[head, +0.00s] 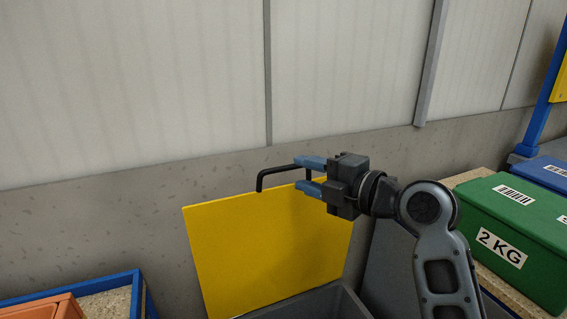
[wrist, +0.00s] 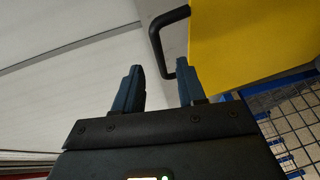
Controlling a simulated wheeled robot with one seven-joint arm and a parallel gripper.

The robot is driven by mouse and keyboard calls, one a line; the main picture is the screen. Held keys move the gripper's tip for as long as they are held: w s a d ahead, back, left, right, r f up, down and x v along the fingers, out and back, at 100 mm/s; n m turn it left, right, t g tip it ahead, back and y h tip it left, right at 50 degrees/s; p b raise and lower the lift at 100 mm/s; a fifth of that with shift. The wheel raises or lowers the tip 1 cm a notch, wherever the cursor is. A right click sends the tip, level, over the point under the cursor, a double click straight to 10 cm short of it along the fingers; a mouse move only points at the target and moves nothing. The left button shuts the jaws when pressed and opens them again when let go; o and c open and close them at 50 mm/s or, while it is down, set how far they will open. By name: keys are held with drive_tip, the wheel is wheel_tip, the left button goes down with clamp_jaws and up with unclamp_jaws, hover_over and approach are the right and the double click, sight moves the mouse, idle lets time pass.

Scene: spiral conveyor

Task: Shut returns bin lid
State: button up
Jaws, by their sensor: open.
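The returns bin's yellow lid (head: 262,245) stands raised, steeply tilted, behind the grey bin (head: 335,301), of which only the upper rim shows. A black bar handle (head: 276,171) sits at the lid's upper edge. My gripper (head: 304,174) is open at the lid's top right, its blue fingers pointing left toward the handle. In the wrist view the yellow lid (wrist: 250,45) is at upper right, and the handle (wrist: 159,42) lies just beyond the gap between the fingertips (wrist: 160,78), its lower end near the right fingertip. I cannot tell if they touch.
A green box (head: 515,235) marked 2 KG and a blue box (head: 550,172) stand at right. A blue-edged tray (head: 137,290) and an orange container (head: 45,308) are at lower left. A wall (head: 120,215) stands behind the lid. Wire mesh (wrist: 292,130) shows in the wrist view.

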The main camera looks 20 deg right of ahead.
sight(289, 169)
drive_tip(key=x, duration=0.6)
drive_tip(key=shift+p, duration=0.4)
clamp_jaws()
